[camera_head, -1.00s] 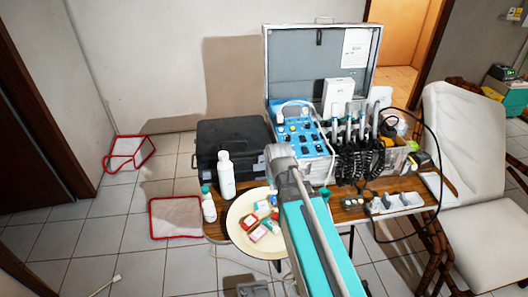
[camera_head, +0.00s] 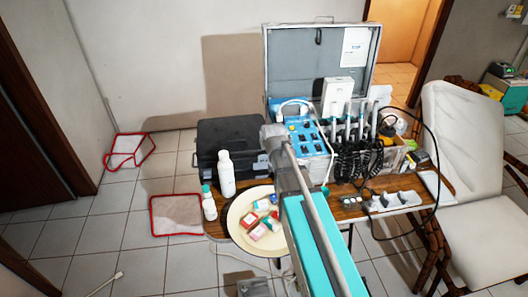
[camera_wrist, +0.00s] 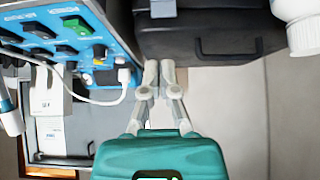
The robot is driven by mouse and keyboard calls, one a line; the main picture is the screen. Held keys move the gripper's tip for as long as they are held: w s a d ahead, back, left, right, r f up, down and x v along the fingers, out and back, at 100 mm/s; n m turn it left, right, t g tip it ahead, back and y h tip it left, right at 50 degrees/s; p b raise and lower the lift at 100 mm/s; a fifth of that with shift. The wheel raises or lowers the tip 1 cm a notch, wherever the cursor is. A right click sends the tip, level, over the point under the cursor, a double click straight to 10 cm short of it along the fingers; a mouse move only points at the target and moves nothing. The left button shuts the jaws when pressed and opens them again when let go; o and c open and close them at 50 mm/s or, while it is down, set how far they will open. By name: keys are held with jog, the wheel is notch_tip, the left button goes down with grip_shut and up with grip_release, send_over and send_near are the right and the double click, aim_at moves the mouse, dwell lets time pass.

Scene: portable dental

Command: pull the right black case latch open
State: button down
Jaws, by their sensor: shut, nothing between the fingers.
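The closed black case (camera_head: 225,135) stands at the back left of the table. In the wrist view its dark body (camera_wrist: 260,38) fills the top right, with a handle on the side facing me. A small grey piece (camera_wrist: 163,8) at the top of that view looks like a case latch; its position is hard to make out. My gripper (camera_wrist: 160,66) is shut and empty, with its fingertips together just beside the case edge, below that grey piece in the picture. I cannot tell whether they touch the case. In the head view my arm hides the fingers.
A blue control panel (camera_head: 308,140) with a white cable stands close right of the case. A white bottle (camera_head: 226,172) stands in front of the case, with a smaller bottle (camera_head: 208,205) and a round cream tray (camera_head: 237,222) nearby. An open grey case lid (camera_head: 300,60) rises behind.

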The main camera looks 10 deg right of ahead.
aim_at(263, 153)
jog(key=shift+f, duration=0.1)
jog(key=shift+b+x, duration=3.9)
jog(key=shift+x, duration=1)
jog(key=shift+s+d+f, duration=0.1)
jog(key=shift+s+d, duration=0.05)
jog(key=shift+d, duration=0.1)
jog(key=shift+a+b, duration=0.2)
jog(key=shift+b, duration=0.15)
